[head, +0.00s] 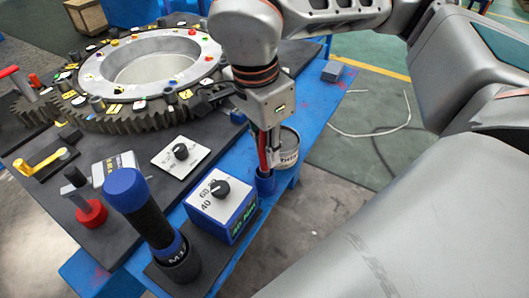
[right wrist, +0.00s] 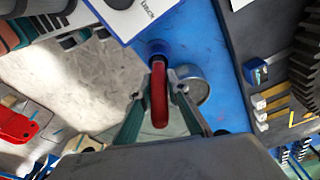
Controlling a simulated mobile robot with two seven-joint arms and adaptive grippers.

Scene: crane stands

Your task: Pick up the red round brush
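The red round brush (right wrist: 158,95) stands upright with its lower end in a blue cup-like holder (head: 265,182) at the edge of the blue table. In the head view only a strip of its red handle (head: 263,152) shows beside the fingers. My right gripper (head: 269,145) points down over it, with its fingers drawn in close on both sides of the handle. In the right wrist view the handle lies between the two fingertips (right wrist: 159,84), which look shut on it. My left gripper is not in view.
A grey tin (head: 288,150) stands right beside the holder. A blue box with a dial (head: 222,208) and a blue-capped black tool (head: 145,215) stand nearer. A large gear ring (head: 150,75) fills the back left. Open floor lies to the right.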

